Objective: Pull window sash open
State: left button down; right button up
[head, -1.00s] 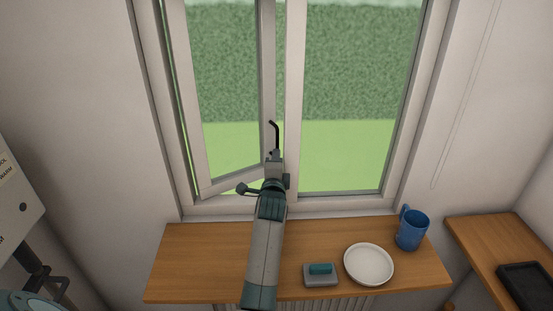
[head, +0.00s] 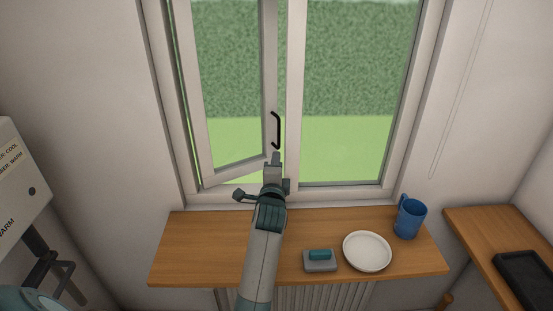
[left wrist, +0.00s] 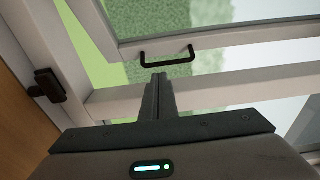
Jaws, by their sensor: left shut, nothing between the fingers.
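The left window sash (head: 270,70) stands ajar, its right edge swung inward away from the middle post. It also shows in the left wrist view (left wrist: 190,36). A black bar handle (head: 277,130) is on the sash's right stile. In the left wrist view the handle (left wrist: 167,57) lies just beyond my fingertips. My left gripper (head: 275,156) is shut and empty, just below the handle and apart from it. Its closed fingers show in the left wrist view (left wrist: 158,78). My right gripper is not in view.
A wooden sill board (head: 200,245) under the window holds a grey block with a teal top (head: 320,260), a white plate (head: 367,251) and a blue mug (head: 410,218). A white labelled panel (head: 20,175) stands at left. A wooden surface with a black tray (head: 525,280) is at right.

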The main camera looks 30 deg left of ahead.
pick_arm(q)
jog(key=b+v, duration=0.1)
jog(key=v, duration=0.4)
jog(key=shift+s+d, duration=0.1)
jog(key=shift+s, duration=0.05)
dwell(0.5)
